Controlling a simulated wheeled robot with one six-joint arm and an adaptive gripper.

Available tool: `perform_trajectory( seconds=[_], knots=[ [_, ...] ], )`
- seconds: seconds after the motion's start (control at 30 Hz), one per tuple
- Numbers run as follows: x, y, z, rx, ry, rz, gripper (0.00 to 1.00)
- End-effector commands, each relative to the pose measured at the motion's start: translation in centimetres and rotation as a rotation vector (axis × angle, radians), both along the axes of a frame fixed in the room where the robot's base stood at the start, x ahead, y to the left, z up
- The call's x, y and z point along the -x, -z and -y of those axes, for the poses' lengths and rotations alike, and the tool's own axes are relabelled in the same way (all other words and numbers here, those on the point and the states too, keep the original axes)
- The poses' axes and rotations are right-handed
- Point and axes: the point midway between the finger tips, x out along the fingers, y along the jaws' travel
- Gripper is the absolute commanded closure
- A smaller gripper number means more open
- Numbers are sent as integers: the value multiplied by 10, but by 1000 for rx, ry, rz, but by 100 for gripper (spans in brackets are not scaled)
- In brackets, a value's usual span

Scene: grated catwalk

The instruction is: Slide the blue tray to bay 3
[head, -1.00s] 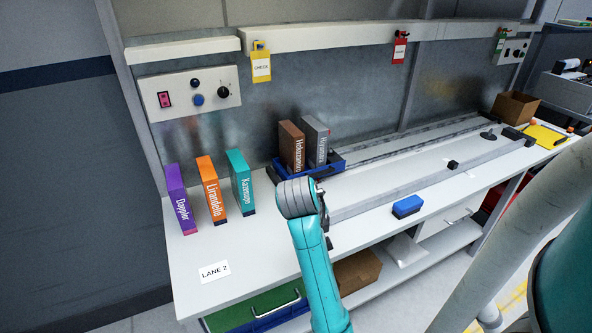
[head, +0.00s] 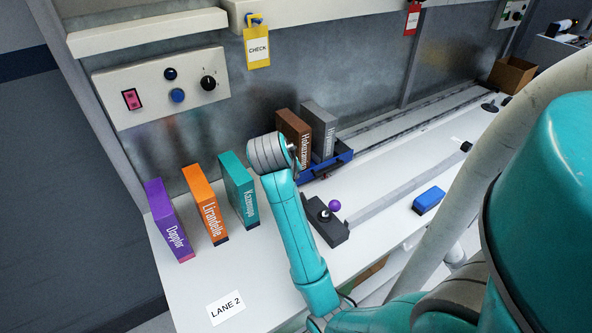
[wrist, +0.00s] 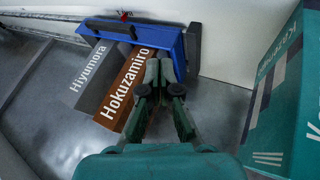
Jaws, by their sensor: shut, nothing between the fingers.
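The blue tray (head: 338,162) sits at the left end of the track on the bench and holds a brown Hokuzamiro box (head: 293,131) and a grey Hiyumora box (head: 321,128). In the wrist view the tray (wrist: 171,40) shows its blue wall with a dark end piece. My gripper (wrist: 162,72) is shut and empty, its fingertips close to the brown box and the tray's wall; I cannot tell if they touch. In the head view my wrist hides the gripper and part of the tray. I see no label reading bay 3.
Purple Dapplor (head: 168,222), orange Lirandelle (head: 205,207) and teal Kazenupo (head: 239,192) boxes stand left of the tray. A black block with a purple knob (head: 334,205) and a blue block (head: 429,199) lie in front. The track (head: 415,119) runs clear rightward to a cardboard box (head: 512,75).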

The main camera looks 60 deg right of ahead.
Motion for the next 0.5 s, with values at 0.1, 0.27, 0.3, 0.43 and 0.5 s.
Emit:
perform_trajectory(
  seconds=[0.1, 0.27, 0.3, 0.43, 0.5],
  knots=[
    [0, 15, 11, -5, 3, -5, 100],
    [-2, 40, 29, -5, 4, -5, 100],
    [-3, 46, 34, -5, 3, -5, 100],
    [-5, 65, 48, -4, 3, -5, 100],
    [-5, 75, 55, -4, 4, -4, 100]
  ],
)
